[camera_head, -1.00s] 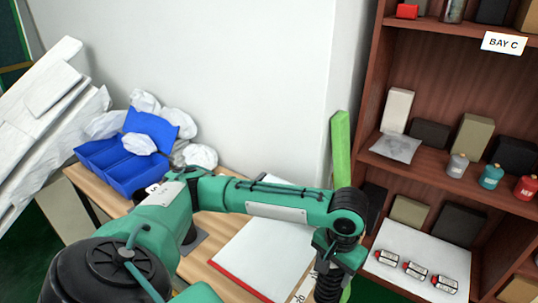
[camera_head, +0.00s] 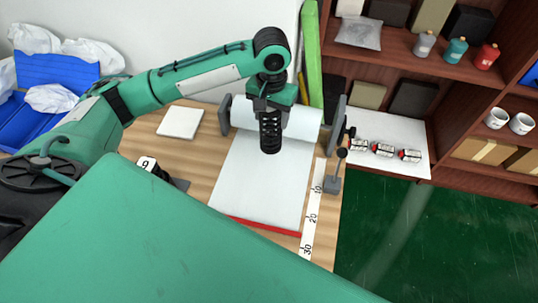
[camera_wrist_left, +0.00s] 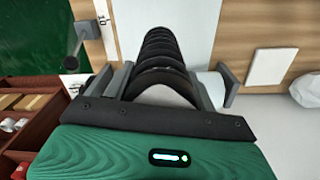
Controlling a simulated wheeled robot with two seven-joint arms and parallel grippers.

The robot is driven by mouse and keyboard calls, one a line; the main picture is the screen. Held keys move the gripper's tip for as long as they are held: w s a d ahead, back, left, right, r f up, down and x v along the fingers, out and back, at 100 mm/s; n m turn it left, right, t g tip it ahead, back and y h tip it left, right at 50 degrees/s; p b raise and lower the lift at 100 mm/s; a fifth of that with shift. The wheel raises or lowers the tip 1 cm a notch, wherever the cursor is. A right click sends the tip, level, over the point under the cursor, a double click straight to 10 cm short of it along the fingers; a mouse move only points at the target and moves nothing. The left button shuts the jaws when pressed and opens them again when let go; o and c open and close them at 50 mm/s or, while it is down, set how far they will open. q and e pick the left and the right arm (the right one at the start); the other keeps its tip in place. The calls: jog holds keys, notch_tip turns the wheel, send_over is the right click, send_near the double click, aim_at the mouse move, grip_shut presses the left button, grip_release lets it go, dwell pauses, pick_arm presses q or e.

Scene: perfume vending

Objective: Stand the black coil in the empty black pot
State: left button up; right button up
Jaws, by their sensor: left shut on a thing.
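My left gripper (camera_head: 271,104) is shut on the black coil (camera_head: 270,133), which hangs upright below it, over the white sheet on the table. In the left wrist view the ridged black coil (camera_wrist_left: 160,52) sits between the two fingers of my left gripper (camera_wrist_left: 158,88). I cannot make out an empty black pot in either view. My right gripper is not in view.
The white sheet (camera_head: 262,180) has a red front edge and a ruler strip (camera_head: 313,210) beside it. Grey upright stands (camera_head: 338,125) flank its back. A shelf (camera_head: 420,70) holds bottles, boxes and white cups. Blue bins (camera_head: 50,75) are at left.

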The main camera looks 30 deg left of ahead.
aim_at(271, 145)
pick_arm(q)
notch_tip(271, 145, down, 12)
jog(key=shift+r+p, duration=0.15)
jog(key=shift+p, duration=0.2)
jog(key=shift+f, duration=0.5)
notch_tip(271, 145, down, 4)
jog(key=shift+r, duration=0.1)
jog(key=o, duration=1.1)
